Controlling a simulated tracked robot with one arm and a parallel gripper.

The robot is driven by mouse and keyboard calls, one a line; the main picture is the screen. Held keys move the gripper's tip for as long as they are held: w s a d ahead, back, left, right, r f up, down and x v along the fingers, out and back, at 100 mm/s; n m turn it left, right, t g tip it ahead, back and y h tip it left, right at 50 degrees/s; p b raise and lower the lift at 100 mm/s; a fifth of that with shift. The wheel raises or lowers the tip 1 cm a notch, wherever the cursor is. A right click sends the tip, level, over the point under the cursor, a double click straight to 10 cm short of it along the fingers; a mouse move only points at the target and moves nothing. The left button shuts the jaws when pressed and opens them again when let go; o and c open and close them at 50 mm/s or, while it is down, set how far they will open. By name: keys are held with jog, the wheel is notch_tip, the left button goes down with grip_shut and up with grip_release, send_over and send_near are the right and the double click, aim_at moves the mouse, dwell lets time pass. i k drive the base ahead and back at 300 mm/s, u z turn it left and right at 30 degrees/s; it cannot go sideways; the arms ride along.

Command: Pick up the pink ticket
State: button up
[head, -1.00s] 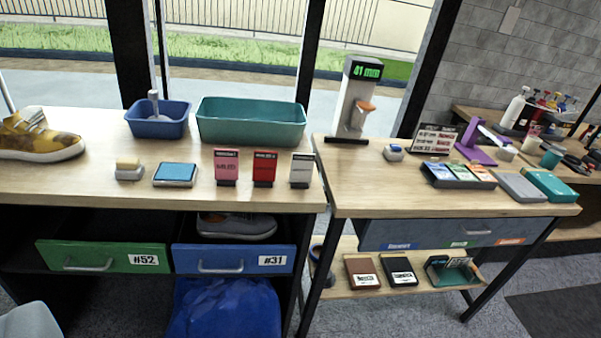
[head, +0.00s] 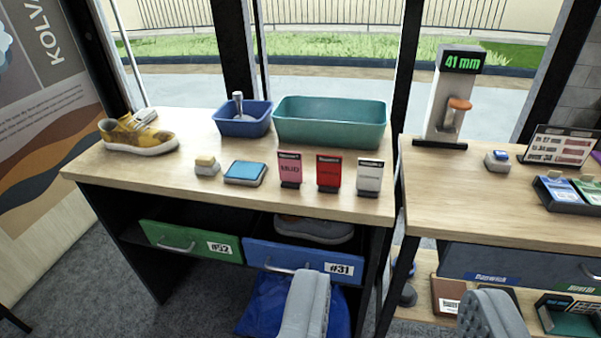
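The pink ticket (head: 289,169) stands upright in a small dark base on the left wooden table, near its front edge. It is the leftmost of three tickets, with a red one (head: 328,173) and a white one (head: 369,177) to its right. My gripper (head: 400,318) shows at the bottom of the head view as two grey ribbed fingers spread wide apart. It is open with nothing between the fingers. It appears in front of the table and lower in the picture than the pink ticket, not touching it.
Behind stand a teal tub (head: 330,122) and a blue basin (head: 243,124). A yellow sneaker (head: 139,134) sits at left. The measuring stand (head: 447,100) is on the right table.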

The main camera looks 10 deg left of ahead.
aim_at(289, 163)
jog(key=z, duration=0.1)
jog(key=i, duration=1)
jog(key=u, duration=0.1)
